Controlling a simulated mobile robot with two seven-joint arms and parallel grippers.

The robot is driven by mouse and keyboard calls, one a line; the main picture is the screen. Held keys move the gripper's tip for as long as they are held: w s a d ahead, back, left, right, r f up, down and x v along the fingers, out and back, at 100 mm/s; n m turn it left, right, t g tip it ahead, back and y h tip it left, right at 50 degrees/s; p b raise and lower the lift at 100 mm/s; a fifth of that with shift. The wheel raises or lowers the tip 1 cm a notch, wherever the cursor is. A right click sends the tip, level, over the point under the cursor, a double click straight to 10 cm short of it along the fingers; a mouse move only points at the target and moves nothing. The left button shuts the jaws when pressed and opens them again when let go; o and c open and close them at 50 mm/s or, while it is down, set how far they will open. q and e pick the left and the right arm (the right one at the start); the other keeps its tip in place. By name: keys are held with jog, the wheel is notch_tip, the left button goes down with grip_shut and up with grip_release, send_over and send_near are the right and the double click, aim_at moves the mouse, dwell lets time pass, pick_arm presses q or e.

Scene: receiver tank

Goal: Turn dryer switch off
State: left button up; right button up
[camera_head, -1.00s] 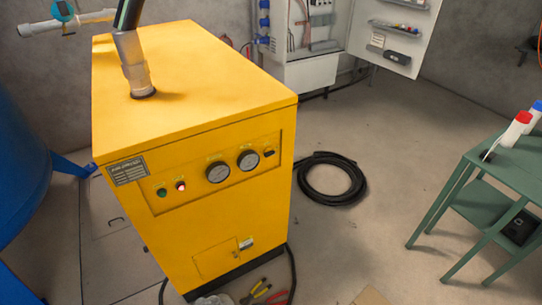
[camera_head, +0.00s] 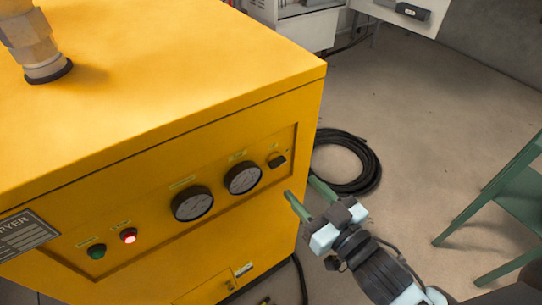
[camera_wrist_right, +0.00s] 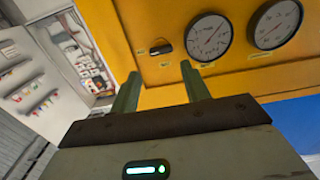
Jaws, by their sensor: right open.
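The yellow dryer (camera_head: 150,120) fills the left of the head view. Its front panel carries a small black switch (camera_head: 277,160) at the right end; the same switch shows in the wrist view (camera_wrist_right: 163,47). A lit red lamp (camera_head: 129,236) and a green button or lamp (camera_head: 97,251) are on the panel's left. My right gripper (camera_head: 301,187) is open and empty, its green fingers pointing at the panel, just below and right of the switch in the head view. In the wrist view the switch appears beyond the gap between the fingertips (camera_wrist_right: 160,70), apparently apart from them. My left gripper is out of view.
Two round gauges (camera_head: 193,204) sit left of the switch. A pipe fitting (camera_head: 35,45) rises from the dryer's top. A coiled black hose (camera_head: 362,165) lies on the floor behind my gripper.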

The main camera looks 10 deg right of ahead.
aim_at(280, 164)
jog(key=shift+r+x, duration=0.2)
jog(key=shift+x, duration=3.55)
jog(key=shift+a, duration=0.1)
jog(key=c, duration=0.7)
